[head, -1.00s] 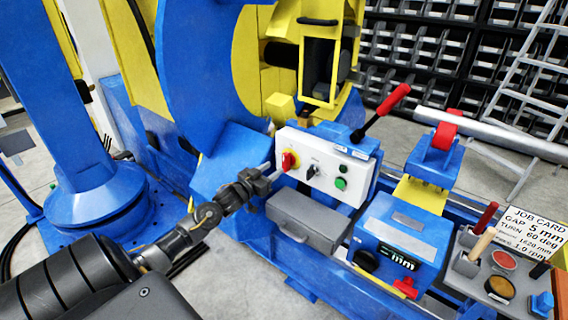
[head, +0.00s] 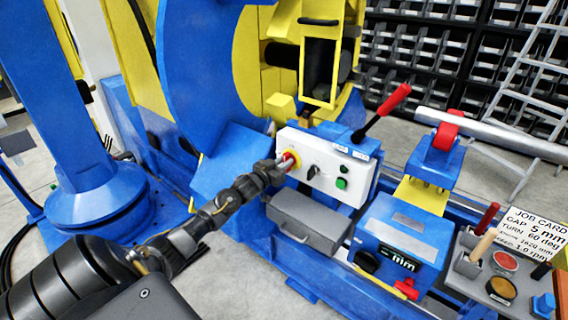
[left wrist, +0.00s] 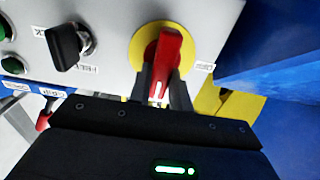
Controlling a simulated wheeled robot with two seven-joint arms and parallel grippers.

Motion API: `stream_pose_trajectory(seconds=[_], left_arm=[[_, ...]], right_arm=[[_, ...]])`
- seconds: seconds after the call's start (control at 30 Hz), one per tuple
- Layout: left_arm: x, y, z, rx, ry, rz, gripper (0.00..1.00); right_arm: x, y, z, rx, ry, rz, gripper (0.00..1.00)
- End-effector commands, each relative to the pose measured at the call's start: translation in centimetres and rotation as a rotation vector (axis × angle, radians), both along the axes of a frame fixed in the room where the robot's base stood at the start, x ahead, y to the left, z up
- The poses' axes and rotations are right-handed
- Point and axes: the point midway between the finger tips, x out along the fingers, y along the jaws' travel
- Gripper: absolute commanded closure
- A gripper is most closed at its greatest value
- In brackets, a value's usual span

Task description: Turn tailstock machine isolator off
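The isolator is a red rotary handle on a yellow round plate (head: 296,154), at the left end of a white control panel (head: 327,172). In the left wrist view the red handle (left wrist: 166,56) stands along the picture's vertical, its white mark at the lower end, on the yellow plate (left wrist: 140,46). My left gripper (head: 283,163) reaches the handle from the left. Its two dark fingers (left wrist: 161,88) lie one on each side of the handle's lower end. I see no clear gap, but cannot tell whether they press on it. My right gripper is not in view.
A black selector switch (left wrist: 66,46) sits beside the isolator, and green buttons (head: 341,183) lie farther right. A grey drawer box (head: 308,220) is below the panel. A red-tipped lever (head: 394,98) rises behind it. The blue tailstock body (head: 228,160) stands close to the left.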

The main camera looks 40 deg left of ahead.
Motion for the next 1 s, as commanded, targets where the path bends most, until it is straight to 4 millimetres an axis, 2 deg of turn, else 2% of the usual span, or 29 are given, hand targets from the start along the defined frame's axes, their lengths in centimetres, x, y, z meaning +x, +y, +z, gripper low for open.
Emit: stream_pose_trajectory(seconds=[0.03,0.1,0.33,0.6,1.0], left_arm=[[0.0,0.0,0.0,0.000,0.000,-0.001,0.92],[0.0,0.0,0.0,0.000,0.000,-0.001,1.00],[0.0,-0.1,0.0,-0.017,0.001,-0.001,1.00],[0.0,0.1,0.3,-0.143,-0.001,0.000,1.00],[0.0,0.5,0.2,-0.508,-0.010,0.000,1.00]], right_arm=[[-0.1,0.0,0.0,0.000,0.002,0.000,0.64],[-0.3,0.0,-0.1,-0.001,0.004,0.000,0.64],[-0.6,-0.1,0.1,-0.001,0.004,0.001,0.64],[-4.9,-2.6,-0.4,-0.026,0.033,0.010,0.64],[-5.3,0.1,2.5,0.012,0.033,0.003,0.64]])
